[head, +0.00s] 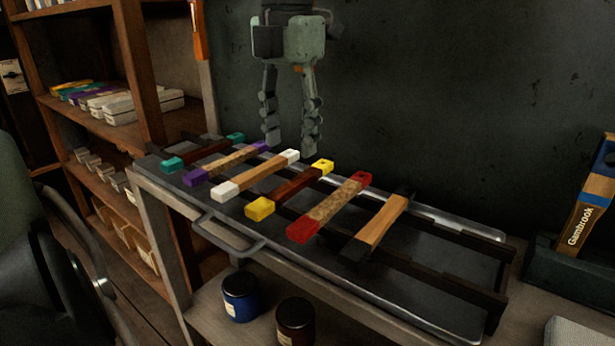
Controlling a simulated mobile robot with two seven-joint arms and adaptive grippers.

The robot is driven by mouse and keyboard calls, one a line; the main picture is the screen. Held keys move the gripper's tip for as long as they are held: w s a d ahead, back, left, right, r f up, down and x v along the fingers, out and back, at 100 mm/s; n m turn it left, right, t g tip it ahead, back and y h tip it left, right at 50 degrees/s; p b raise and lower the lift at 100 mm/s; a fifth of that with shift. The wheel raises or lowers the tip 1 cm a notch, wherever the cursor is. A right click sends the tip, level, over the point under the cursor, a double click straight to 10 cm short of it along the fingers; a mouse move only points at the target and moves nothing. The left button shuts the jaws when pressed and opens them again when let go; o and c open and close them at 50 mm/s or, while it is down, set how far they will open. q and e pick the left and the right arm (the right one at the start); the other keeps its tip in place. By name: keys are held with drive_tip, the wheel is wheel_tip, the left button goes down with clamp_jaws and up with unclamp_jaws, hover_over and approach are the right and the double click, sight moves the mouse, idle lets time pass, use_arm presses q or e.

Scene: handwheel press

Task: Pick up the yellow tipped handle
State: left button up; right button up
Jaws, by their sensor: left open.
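The yellow tipped handle (296,189) has a dark reddish-brown grip with a yellow block at each end. It lies across the dark rails of a metal tray (425,319), between a white tipped handle (264,177) and a red tipped handle (334,205). My left gripper (291,140) is at the top centre, fingers pointing down and spread apart, with nothing between them. In the picture its fingertips are just above the far ends of the white and yellow tipped handles. I cannot tell its exact height. My right gripper is not in view.
Teal (203,151), purple (228,161) and black tipped (382,223) handles share the rack. Two jars, blue (241,297) and dark (295,320), stand in front below. A wooden shelf (150,80) is at left, a dark wall behind.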

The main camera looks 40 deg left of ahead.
sight(294, 182)
use_arm(q)
wheel_tip(294, 182, down, 7)
drive_tip(key=shift+w+d+r, duration=0.15)
drive_tip(key=shift+r, duration=0.05)
clamp_jaws()
idle(0.4)
